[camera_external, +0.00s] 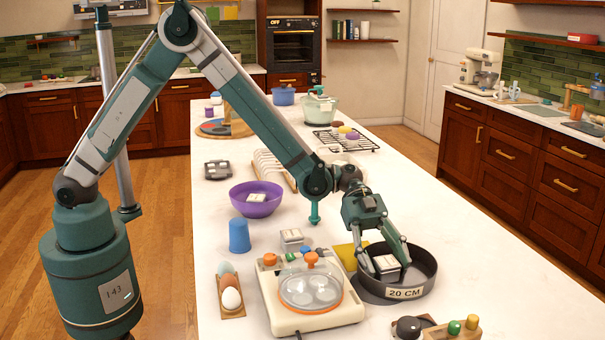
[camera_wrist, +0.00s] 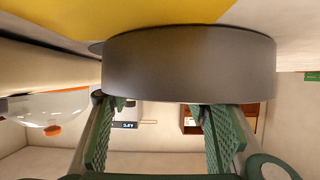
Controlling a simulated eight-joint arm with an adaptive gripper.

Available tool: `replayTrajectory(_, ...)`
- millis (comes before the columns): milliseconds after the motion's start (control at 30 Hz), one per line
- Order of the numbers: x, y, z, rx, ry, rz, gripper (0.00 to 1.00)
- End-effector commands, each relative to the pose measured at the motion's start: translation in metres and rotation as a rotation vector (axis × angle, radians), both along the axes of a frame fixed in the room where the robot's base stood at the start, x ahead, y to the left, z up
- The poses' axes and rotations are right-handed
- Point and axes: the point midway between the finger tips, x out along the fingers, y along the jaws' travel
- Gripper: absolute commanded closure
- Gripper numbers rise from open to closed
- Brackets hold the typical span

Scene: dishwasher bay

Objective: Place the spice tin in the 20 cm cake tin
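The 20 cm cake tin (camera_external: 423,285) is a round, dark grey pan with a "20 CM" label, on the white counter at right of centre. Its outer wall fills the upper middle of the wrist view (camera_wrist: 190,65). My gripper (camera_external: 391,266) points down into it. A small pale box, seemingly the spice tin (camera_external: 386,264), fills the gap between my fingertips, inside the rim. I cannot tell if it touches the floor of the pan. In the wrist view my fingertips (camera_wrist: 158,106) stand apart behind the rim, and the pan wall hides whatever is between them.
A cream scale-like appliance (camera_external: 318,317) with a clear cover stands left of the pan. A yellow sheet (camera_external: 346,256) lies behind it. Small knobbed items (camera_external: 452,328) sit in front. Another pale box (camera_external: 291,237), a blue cup (camera_external: 239,236) and a purple bowl (camera_external: 257,208) stand further left. The counter's right is clear.

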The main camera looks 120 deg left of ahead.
Motion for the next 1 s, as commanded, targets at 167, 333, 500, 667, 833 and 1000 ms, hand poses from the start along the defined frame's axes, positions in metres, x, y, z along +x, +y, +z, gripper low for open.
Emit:
replayTrajectory(167, 0.000, 0.000, 0.000, 0.000, 0.000, 0.000, 0.52)
replayTrajectory(333, 0.000, 0.000, 0.002, 0.000, 0.000, 0.000, 0.52)
replayTrajectory(500, -0.006, 0.007, 0.007, 0.000, 0.000, 0.002, 0.52)
replayTrajectory(667, -0.019, 0.019, 0.015, 0.000, 0.000, 0.001, 0.52)
replayTrajectory(833, -0.036, 0.037, 0.025, 0.000, 0.000, 0.001, 0.52)
replayTrajectory(1000, -0.055, 0.055, 0.036, 0.000, 0.000, 0.001, 0.52)
